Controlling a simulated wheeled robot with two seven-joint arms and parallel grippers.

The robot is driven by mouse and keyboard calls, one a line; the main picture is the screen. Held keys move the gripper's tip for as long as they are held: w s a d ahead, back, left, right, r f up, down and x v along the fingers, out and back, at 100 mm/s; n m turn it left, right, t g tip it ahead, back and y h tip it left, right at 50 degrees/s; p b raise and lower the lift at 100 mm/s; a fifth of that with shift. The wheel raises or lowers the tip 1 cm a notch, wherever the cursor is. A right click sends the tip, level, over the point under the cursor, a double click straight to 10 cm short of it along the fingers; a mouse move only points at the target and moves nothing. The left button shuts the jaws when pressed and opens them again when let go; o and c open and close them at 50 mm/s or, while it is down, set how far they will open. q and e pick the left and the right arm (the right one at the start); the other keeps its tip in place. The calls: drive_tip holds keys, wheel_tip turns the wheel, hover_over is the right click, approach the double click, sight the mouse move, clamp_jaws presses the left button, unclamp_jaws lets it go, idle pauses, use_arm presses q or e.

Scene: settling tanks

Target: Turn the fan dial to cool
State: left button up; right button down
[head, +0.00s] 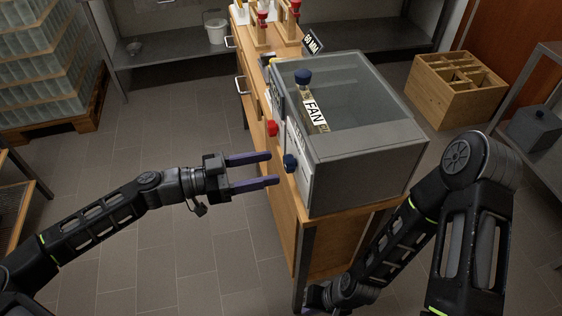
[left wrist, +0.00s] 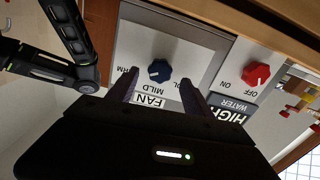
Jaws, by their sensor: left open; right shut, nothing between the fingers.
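My right gripper (head: 309,311) is barely visible at the bottom edge, shut.
A red knob (head: 272,128) sits beside the fan dial; it shows in the wrist view (left wrist: 257,76) with ON, OFF and WATER labels. A wooden crate (head: 457,90) is at right. Floor left of the cabinet is clear.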

sight(284, 164)
use_arm(q)
drive_tip(key=x, duration=0.4)
drive_tip(key=shift+w+d+p, duration=0.1)
drive_tip(key=shift+d+p, duration=0.05)
drive_tip(key=shift+p, duration=0.25)
drive_tip(key=shift+c, duration=0.5)
clamp_jaws()
